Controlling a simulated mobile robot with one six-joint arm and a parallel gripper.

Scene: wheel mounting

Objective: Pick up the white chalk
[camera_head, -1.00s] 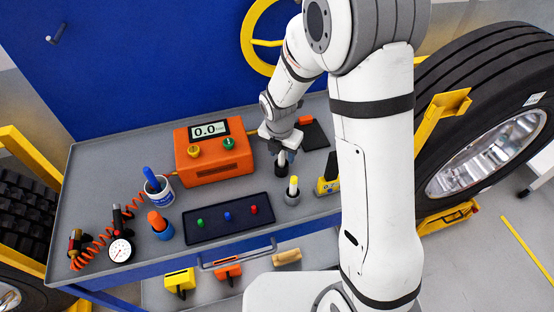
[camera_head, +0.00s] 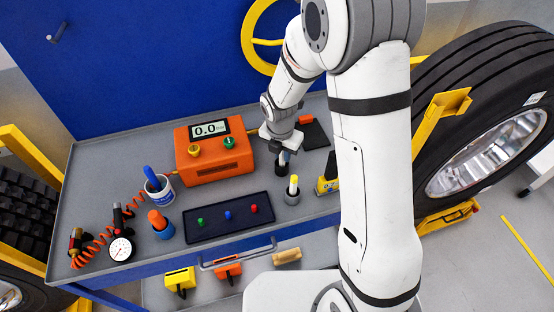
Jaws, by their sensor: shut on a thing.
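The white chalk (camera_head: 283,159) is a small pale stick at the back right of the grey bench, upright at a dark round holder (camera_head: 281,173). My gripper (camera_head: 284,155) points down over it and is shut on the chalk's upper part. The fingers are small and partly hide the chalk. I cannot tell whether its lower end is still inside the holder.
A dark tray (camera_head: 228,217) with small coloured pieces lies front left.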

